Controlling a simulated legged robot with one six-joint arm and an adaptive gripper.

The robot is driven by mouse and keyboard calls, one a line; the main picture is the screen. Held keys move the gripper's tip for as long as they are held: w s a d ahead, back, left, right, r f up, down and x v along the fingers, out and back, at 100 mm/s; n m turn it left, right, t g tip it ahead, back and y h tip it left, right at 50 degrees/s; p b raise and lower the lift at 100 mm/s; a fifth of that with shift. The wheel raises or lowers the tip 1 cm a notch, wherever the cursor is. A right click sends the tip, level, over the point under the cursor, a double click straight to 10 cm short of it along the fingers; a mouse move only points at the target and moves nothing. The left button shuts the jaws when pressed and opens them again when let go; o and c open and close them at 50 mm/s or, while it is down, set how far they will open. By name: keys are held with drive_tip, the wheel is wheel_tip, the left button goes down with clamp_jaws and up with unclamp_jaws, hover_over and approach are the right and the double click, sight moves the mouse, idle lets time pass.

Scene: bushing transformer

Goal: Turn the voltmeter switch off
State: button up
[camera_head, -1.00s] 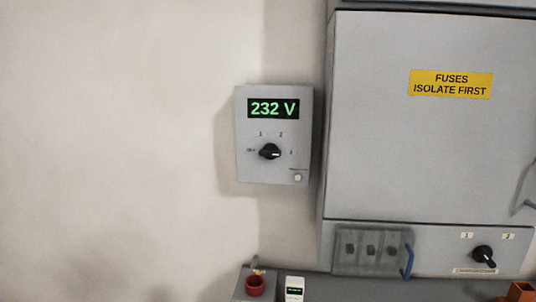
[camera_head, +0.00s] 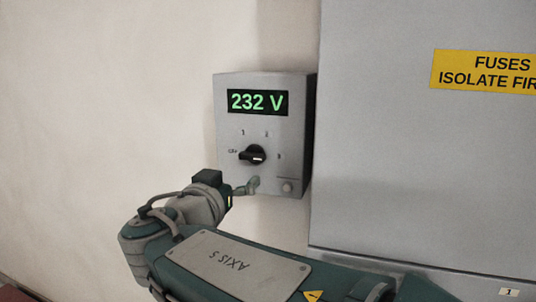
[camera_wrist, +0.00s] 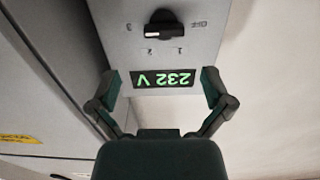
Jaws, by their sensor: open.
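The voltmeter (camera_head: 264,125) is a grey wall box with a green display reading 232 V. Its black rotary switch (camera_head: 254,155) sits below the display, among the marks OFF, 1, 2 and 3. The white line on the knob points right, toward 3. In the wrist view the voltmeter is upside down, with the switch (camera_wrist: 163,29) at the top. My gripper (camera_head: 247,187) is at the lower left of the box, below the switch. In the wrist view my gripper (camera_wrist: 160,85) is open and empty, its fingers either side of the display. Contact cannot be told.
A large grey cabinet (camera_head: 400,180) with a yellow fuse label (camera_head: 490,72) stands close to the right of the voltmeter. Bare wall (camera_head: 110,110) lies to the left.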

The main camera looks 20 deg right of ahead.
sight(250, 159)
drive_tip(key=w, duration=0.2)
drive_tip(key=w+d, duration=0.1)
drive_tip(key=w, duration=0.1)
drive_tip(key=w+d, duration=0.1)
drive_tip(key=w, duration=0.1)
drive_tip(key=shift+d, duration=0.15)
drive_tip(key=w+d, duration=0.1)
drive_tip(key=d, duration=0.1)
drive_tip(key=w+d, duration=0.1)
drive_tip(key=d, duration=0.1)
drive_tip(key=shift+w+d+r, duration=0.1)
drive_tip(key=shift+w, duration=0.2)
drive_tip(key=shift+a, duration=0.8)
drive_tip(key=c, duration=0.4)
drive_tip(key=shift+d, duration=0.1)
drive_tip(key=c, duration=0.5)
drive_tip(key=shift+d, duration=0.3)
drive_tip(key=shift+c, duration=0.3)
